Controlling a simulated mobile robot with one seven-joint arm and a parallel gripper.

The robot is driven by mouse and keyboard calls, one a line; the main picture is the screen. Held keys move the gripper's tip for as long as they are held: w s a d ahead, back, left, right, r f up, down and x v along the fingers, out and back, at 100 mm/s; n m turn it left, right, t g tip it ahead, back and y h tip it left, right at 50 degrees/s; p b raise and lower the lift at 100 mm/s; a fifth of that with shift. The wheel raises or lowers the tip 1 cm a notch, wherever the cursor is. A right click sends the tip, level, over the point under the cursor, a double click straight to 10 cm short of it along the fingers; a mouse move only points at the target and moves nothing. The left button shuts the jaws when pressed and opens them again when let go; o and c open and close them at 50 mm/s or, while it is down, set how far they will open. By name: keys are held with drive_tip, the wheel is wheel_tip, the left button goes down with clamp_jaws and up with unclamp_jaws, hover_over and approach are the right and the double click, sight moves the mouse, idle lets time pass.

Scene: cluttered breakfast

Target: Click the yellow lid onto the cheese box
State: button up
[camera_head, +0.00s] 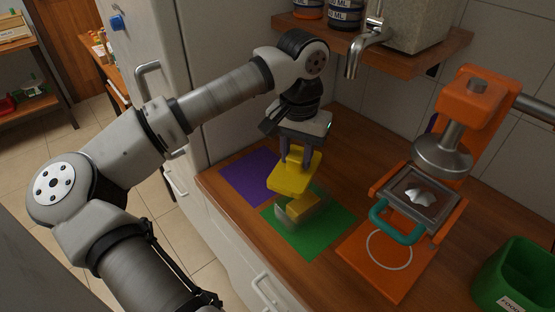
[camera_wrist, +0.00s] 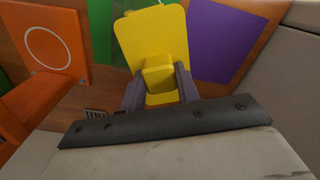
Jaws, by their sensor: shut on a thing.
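The yellow lid (camera_head: 294,173) is a flat plate with a raised block as handle, and it also shows in the wrist view (camera_wrist: 150,30). My gripper (camera_head: 295,155) is shut on the lid's block, which sits between the two fingers in the wrist view (camera_wrist: 159,85). I cannot tell exactly how large the gap is.
A purple mat (camera_head: 243,178) lies left of the green one. An orange press (camera_head: 386,257) with a teal handle (camera_head: 392,224) stands at the right, near a green bin (camera_head: 514,277). A wooden shelf (camera_head: 410,61) and a tap (camera_head: 364,48) are above the counter.

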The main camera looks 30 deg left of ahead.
sight(305, 182)
drive_tip(key=s+d+m, duration=0.1)
drive_tip(key=m, duration=0.1)
drive_tip(key=s+d+r+m, duration=0.1)
drive_tip(key=d+m, duration=0.1)
drive_tip(key=shift+s+d+b, duration=0.1)
drive_tip(key=shift+s+b, duration=0.2)
drive_tip(key=shift+b, duration=0.1)
drive_tip(key=shift+s+d+f+m+b, duration=0.25)
drive_tip(key=shift+f+m+b, duration=0.3)
drive_tip(key=shift+m+b, duration=0.25)
drive_tip(key=shift+f+b, duration=0.75)
drive_tip(key=shift+b, duration=0.15)
drive_tip(key=shift+f+b, duration=0.2)
drive_tip(key=shift+b, duration=0.5)
drive_tip(key=shift+f+b, duration=0.55)
drive_tip(key=shift+b, duration=0.1)
drive_tip(key=shift+f+b, duration=0.3)
drive_tip(key=shift+b, duration=0.05)
drive_tip(key=o, duration=1.2)
drive_tip(key=shift+o, duration=0.2)
wheel_tip(305, 182, up, 14)
drive_tip(key=shift+p, duration=0.4)
